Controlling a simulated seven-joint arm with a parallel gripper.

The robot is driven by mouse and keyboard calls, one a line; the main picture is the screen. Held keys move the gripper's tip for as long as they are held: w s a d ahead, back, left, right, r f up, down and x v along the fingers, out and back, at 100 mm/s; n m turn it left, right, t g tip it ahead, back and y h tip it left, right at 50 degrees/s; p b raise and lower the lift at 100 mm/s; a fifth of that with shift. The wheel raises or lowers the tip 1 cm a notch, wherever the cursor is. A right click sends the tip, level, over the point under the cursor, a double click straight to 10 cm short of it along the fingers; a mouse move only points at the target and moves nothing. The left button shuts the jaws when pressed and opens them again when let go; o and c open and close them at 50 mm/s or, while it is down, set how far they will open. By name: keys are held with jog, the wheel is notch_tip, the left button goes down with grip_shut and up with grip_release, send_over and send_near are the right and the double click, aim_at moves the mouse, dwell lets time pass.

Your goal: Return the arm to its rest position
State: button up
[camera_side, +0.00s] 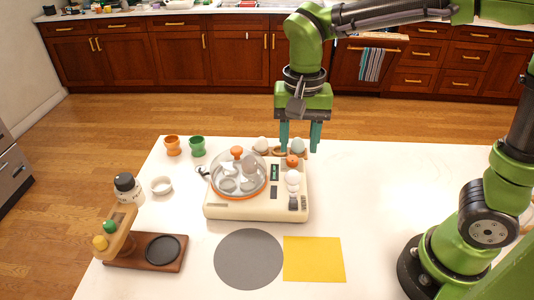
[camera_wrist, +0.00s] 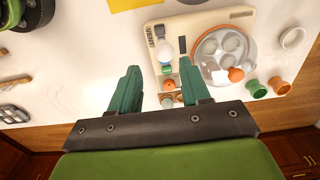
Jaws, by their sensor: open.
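My gripper (camera_side: 300,146) hangs from my arm with its two teal fingers pointing down, above the back edge of the white table (camera_side: 390,175). Its fingers are apart, with nothing seen held between them. In the wrist view my gripper (camera_wrist: 160,78) also shows spread fingers. The cream egg cooker (camera_side: 225,210) stands just in front of and below it, under a clear lid with an orange knob (camera_side: 237,152). Pale egg-shaped things (camera_side: 262,144) sit near the fingers behind the cooker; what holds them is partly hidden.
An orange cup (camera_side: 172,146), a green cup (camera_side: 197,147) and a small white bowl (camera_side: 161,185) stand left of the cooker. A wooden stand (camera_side: 120,252) is front left. A grey disc (camera_side: 248,259) and yellow square (camera_side: 314,259) lie in front. The table's right side looks clear.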

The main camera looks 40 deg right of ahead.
jog(key=shift+r, duration=0.45)
jog(key=s+d+r+n+t+y, duration=0.2)
jog(key=s+d+n+t, duration=0.3)
jog(key=s+d+t, duration=0.2)
jog(key=shift+s+d, duration=0.5)
jog(key=shift+s, duration=0.15)
